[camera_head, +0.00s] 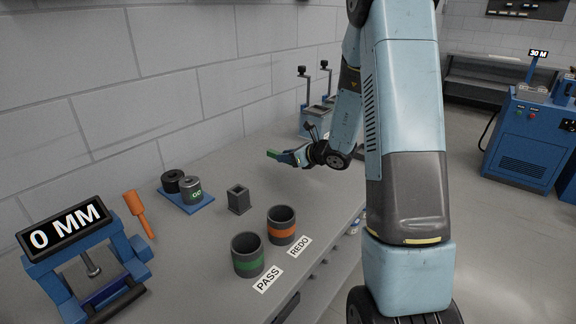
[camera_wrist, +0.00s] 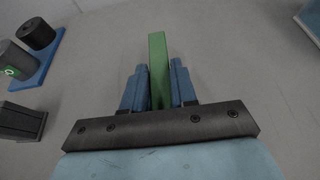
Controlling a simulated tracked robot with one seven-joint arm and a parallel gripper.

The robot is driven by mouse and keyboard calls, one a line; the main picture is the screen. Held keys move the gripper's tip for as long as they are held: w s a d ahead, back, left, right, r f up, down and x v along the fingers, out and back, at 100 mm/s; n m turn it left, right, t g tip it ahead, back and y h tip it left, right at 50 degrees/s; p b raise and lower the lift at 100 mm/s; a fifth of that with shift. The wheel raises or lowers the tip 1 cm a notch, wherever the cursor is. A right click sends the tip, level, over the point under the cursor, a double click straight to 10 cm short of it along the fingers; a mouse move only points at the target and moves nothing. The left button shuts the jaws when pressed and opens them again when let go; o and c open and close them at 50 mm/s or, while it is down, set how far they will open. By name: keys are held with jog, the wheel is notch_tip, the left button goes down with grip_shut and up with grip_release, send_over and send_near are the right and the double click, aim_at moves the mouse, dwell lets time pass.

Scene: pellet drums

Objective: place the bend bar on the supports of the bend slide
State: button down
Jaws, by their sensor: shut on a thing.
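The bend bar is a green bar (camera_head: 272,154), held in my gripper (camera_head: 284,156) above the bench, clear of the bench objects. In the wrist view the green bar (camera_wrist: 157,58) stands between the two blue fingers (camera_wrist: 158,85), which are shut on it, and its far end sticks out past them. A blue device with a "0 MM" display (camera_head: 85,262) stands at the near left of the bench, well away from my gripper. It looks like the bend slide; a central plunger shows, but its supports are hard to make out.
Between gripper and device stand a green-banded PASS cup (camera_head: 248,262), an orange-banded REDO cup (camera_head: 281,233), a square grey holder (camera_head: 239,201) and a blue tray (camera_head: 203,204) with two cylinders. Lever devices (camera_head: 315,118) stand at the back.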

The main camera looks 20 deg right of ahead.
aim_at(286, 171)
jog(key=shift+w+a+f, duration=0.1)
jog(key=shift+w+f, duration=0.15)
jog(key=shift+f, duration=1.6)
jog(key=shift+f, duration=0.15)
jog(key=c, duration=1.1)
grip_release()
jog(key=shift+o, duration=1.1)
jog(key=shift+f, duration=0.1)
